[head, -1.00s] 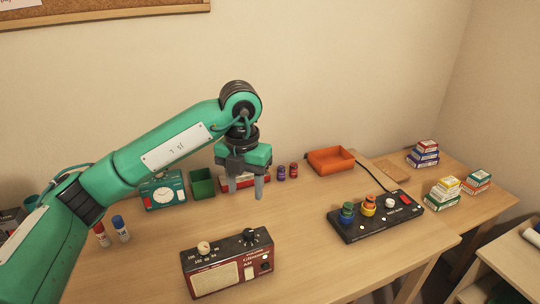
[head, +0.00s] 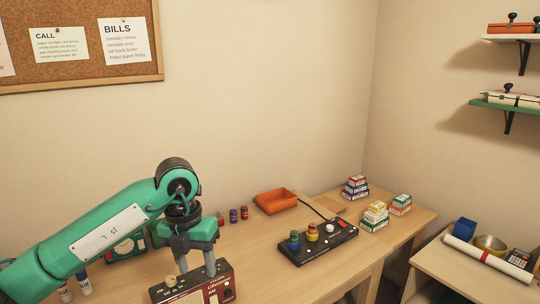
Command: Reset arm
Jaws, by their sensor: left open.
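My left arm comes in from the left, and its green and grey left gripper (head: 197,263) points down with its two fingers apart. Nothing shows between the fingers. The fingertips appear just behind or over the dark red radio (head: 208,291) at the bottom edge; I cannot tell whether they touch it. My right gripper is not in view.
A black panel with coloured knobs (head: 318,245) lies right of the radio. An orange tray (head: 276,202) and small bottles (head: 239,214) stand behind. Stacked small boxes (head: 375,217) stand farther right. A side table (head: 437,275) holds a paper roll (head: 488,259). Shelves (head: 507,107) hang right.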

